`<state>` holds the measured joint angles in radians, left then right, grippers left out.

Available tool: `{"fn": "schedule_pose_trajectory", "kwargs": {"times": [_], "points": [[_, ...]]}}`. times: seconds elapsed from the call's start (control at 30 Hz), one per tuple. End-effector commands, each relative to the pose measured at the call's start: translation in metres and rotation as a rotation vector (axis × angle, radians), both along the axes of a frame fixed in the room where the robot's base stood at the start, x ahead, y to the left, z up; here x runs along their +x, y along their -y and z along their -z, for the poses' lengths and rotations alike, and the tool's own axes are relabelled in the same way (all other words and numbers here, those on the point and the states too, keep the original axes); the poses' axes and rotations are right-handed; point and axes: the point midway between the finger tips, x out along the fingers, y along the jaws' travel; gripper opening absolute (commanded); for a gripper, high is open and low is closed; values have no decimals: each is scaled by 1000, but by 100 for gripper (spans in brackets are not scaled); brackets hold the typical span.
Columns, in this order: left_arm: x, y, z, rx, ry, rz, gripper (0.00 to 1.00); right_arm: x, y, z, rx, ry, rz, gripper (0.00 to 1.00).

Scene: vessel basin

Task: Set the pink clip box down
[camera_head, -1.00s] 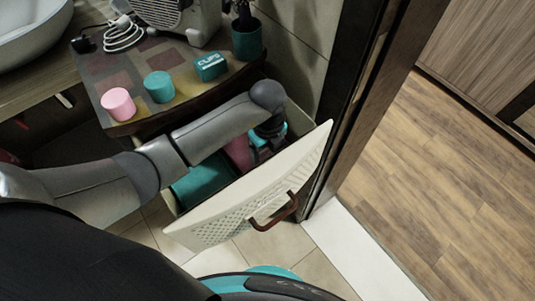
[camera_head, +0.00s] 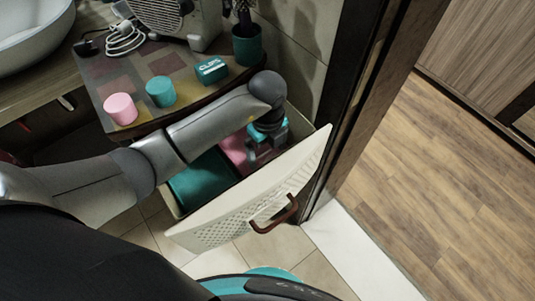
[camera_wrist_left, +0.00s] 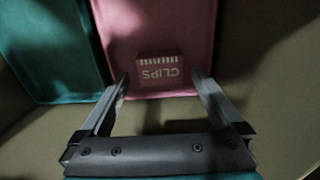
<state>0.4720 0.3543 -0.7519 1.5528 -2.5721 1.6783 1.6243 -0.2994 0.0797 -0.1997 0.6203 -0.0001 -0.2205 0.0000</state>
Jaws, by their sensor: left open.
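The pink clip box (camera_wrist_left: 160,72), with white "CLIPS" lettering, is on the pink tray (camera_wrist_left: 190,25) near its edge in the left wrist view. The pink tray also shows in the head view (camera_head: 234,150), inside the open white drawer (camera_head: 235,208). My left gripper (camera_wrist_left: 160,84) is open, its fingertips on either side of the box with gaps visible. In the head view my left gripper (camera_head: 264,153) reaches down into the drawer, and I cannot make out the box there. My right gripper is not in view.
A teal tray (camera_head: 204,181) lies beside the pink one in the drawer. On the counter above stand a pink cylinder (camera_head: 121,109), a teal cylinder (camera_head: 160,92), a teal clip box (camera_head: 211,70) and a dark teal pot (camera_head: 247,45). A dark door frame rises at the right.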

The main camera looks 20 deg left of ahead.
Motion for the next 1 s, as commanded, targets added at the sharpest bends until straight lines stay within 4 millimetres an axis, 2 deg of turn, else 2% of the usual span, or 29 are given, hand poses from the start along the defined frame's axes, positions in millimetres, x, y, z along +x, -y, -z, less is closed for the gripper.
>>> {"fn": "schedule_pose_trajectory", "kwargs": {"times": [0.03,0.2,0.4,0.57,0.87,1.0], "points": [[2,0,-16,-1,7,2,100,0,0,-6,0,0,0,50],[1,0,-53,-1,4,1,100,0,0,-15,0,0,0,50],[1,0,-80,0,2,0,100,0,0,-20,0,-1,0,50],[0,0,-88,-1,0,0,100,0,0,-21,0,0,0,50],[0,0,-89,0,0,0,100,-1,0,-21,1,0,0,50],[0,0,-100,-1,1,0,100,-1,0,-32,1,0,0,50]]}}
